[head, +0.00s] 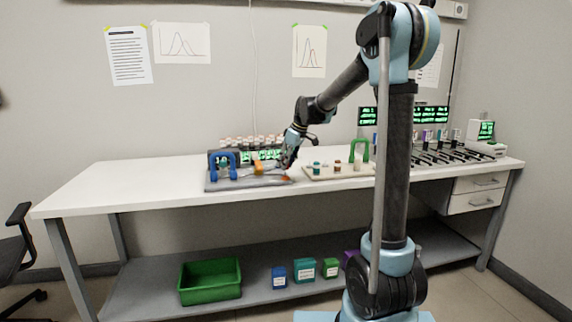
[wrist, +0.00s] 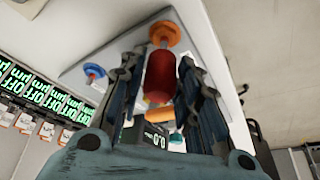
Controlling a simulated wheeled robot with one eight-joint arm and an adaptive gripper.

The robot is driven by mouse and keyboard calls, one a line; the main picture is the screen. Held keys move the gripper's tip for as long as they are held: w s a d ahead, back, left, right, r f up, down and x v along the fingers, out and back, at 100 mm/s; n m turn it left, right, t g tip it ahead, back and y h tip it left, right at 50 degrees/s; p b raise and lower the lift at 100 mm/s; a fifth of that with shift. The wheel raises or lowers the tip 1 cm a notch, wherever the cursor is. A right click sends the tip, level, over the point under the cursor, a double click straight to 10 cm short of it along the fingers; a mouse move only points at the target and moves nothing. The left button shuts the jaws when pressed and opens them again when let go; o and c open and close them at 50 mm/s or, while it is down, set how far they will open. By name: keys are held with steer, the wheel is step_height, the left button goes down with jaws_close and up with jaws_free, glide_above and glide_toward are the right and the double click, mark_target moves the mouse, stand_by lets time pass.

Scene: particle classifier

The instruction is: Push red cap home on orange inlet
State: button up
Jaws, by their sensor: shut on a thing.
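In the wrist view a red cap (wrist: 161,76) is held between the two fingers of my gripper (wrist: 160,80). Beyond its far end is the orange inlet (wrist: 164,37), a round orange ring with a short stem on a pale grey panel (wrist: 110,52). The cap lines up roughly with the inlet; I cannot tell whether they touch. In the head view my gripper (head: 288,160) is low over the right end of the grey base plate (head: 235,184). The cap is too small to make out there.
A blue fitting (wrist: 93,71) sits beside the orange inlet. In the head view a blue arch (head: 222,154) and an orange block (head: 258,167) stand on the plate. A tray (head: 320,174) with small jars and a green arch (head: 359,149) is to the right. The left bench top is clear.

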steer(key=shift+f, duration=1.7)
steer(key=o, duration=1)
steer(key=shift+o, duration=0.2)
steer(key=shift+r, duration=0.1)
steer(key=v, duration=1.1)
steer(key=shift+d+r, duration=0.2)
steer(key=shift+r, duration=0.15)
